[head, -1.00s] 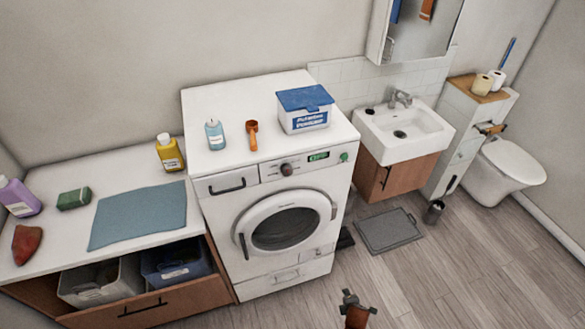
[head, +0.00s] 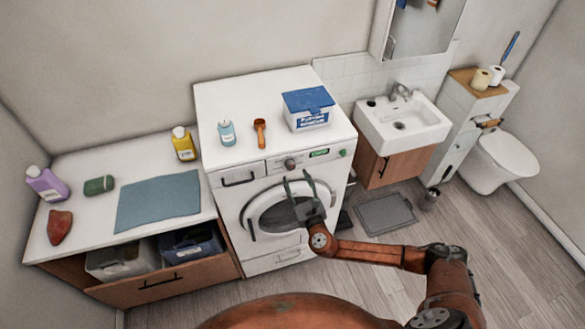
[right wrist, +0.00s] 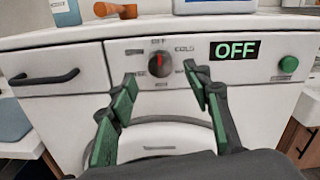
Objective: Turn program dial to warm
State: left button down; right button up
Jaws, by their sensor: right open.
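The program dial (head: 290,164) is a dark round knob on the washing machine's (head: 268,85) front panel. In the right wrist view the dial (right wrist: 159,64) has a red pointer aimed up at the OFF mark, with COLD to its right; the lower labels are hard to read. The display (right wrist: 235,50) reads OFF in green. My right gripper (head: 296,180) is open in front of the panel, just below the dial in the head view. In the right wrist view its fingers (right wrist: 160,78) stand apart on either side of the dial, not visibly touching it. My left gripper is not in view.
A green button (right wrist: 288,64) is right of the display. A drawer handle (right wrist: 45,77) is at the panel's left. A bottle (head: 226,133), an orange scoop (head: 260,131) and a blue-lidded box (head: 308,110) stand on top. The round door (head: 268,214) is below.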

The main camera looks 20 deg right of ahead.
aim_at(292, 168)
jog(key=shift+w, duration=2.65)
jog(key=shift+c, duration=0.5)
jog(key=c, duration=1.1)
jog(key=shift+o, duration=0.2)
jog(key=shift+f, duration=0.15)
